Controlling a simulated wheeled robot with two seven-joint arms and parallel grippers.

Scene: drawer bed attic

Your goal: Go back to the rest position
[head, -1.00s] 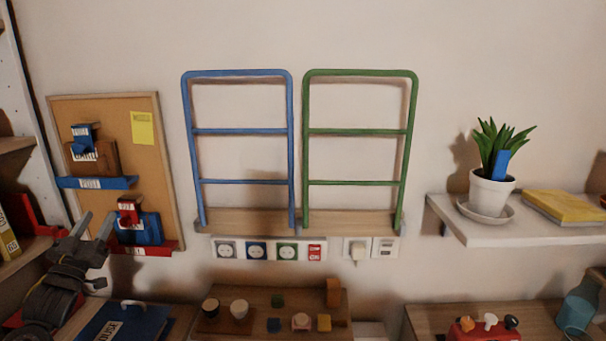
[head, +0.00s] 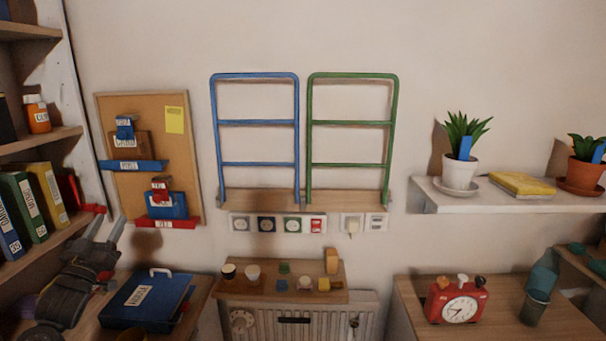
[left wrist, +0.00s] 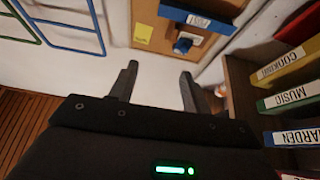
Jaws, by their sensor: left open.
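My left gripper (head: 106,227) is at the lower left in the head view. Its two fingers point up and stand apart, with nothing between them. In the left wrist view its fingers (left wrist: 158,88) are also spread and empty, with the cork board (left wrist: 168,35) beyond them. The gripper is in front of the bookshelf's right side and below the cork board (head: 175,125). My right gripper is in neither view.
A bookshelf (head: 66,85) with several labelled books stands at the left. A blue binder (head: 150,305) lies on the desk. A wooden board (head: 225,288) holds small cups and blocks. A red clock (head: 458,306) stands at the right. A wall shelf (head: 432,197) holds potted plants.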

